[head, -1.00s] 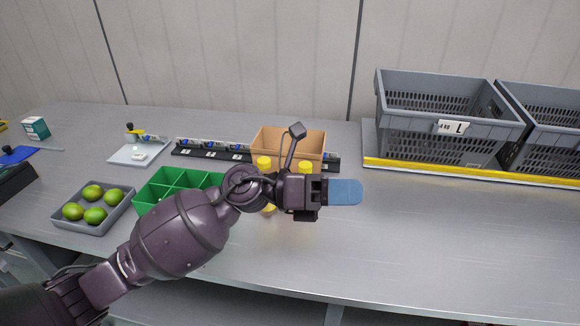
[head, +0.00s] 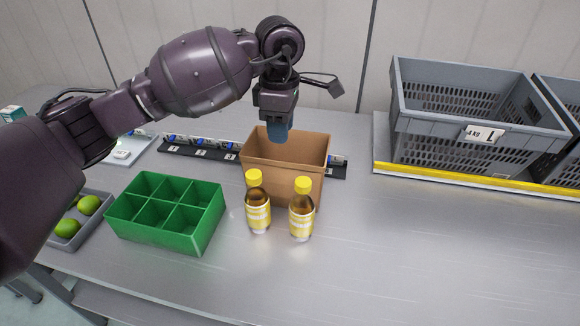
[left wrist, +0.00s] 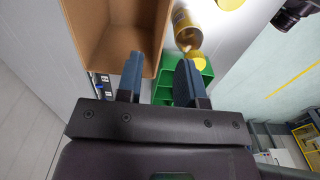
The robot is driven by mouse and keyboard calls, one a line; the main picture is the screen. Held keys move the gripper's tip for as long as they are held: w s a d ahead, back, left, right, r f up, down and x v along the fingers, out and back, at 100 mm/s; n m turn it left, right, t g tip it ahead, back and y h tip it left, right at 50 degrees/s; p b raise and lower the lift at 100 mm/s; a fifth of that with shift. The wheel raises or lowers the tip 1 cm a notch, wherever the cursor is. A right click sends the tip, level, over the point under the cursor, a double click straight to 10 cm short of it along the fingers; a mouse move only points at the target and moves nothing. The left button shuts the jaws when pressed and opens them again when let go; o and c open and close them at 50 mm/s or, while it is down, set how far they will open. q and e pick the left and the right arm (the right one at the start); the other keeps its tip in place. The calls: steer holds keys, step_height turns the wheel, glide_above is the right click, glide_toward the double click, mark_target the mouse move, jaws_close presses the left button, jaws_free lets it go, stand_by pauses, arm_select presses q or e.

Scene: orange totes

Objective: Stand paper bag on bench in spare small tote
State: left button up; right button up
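The paper bag (head: 281,185) is brown, open-topped and upright on the bench, behind two bottles. My left gripper (head: 278,132) reaches down over the bag's mouth with its blue fingers. In the left wrist view the gripper (left wrist: 158,78) is open, its fingers apart on either side of a bag (left wrist: 110,45) wall edge in the picture. I cannot tell whether they touch it. Large grey totes (head: 440,125) stand at the right; I cannot single out a spare small tote. My right gripper is not recognisable in either view.
Two yellow-capped bottles (head: 258,213) (head: 301,218) stand close in front of the bag. A green divided box (head: 160,235) and a grey tray (head: 62,240) with limes are left. A black strip (head: 205,150) lies behind. The bench's front right is clear.

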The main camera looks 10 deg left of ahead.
mark_target(281, 177)
arm_select(q)
steer(key=shift+s+f, duration=0.2)
steer(key=shift+f, duration=0.25)
step_height(281, 177, down, 4)
steer(key=shift+s+r, duration=0.1)
steer(key=shift+r, duration=0.1)
steer(key=shift+f, duration=3)
jaws_close()
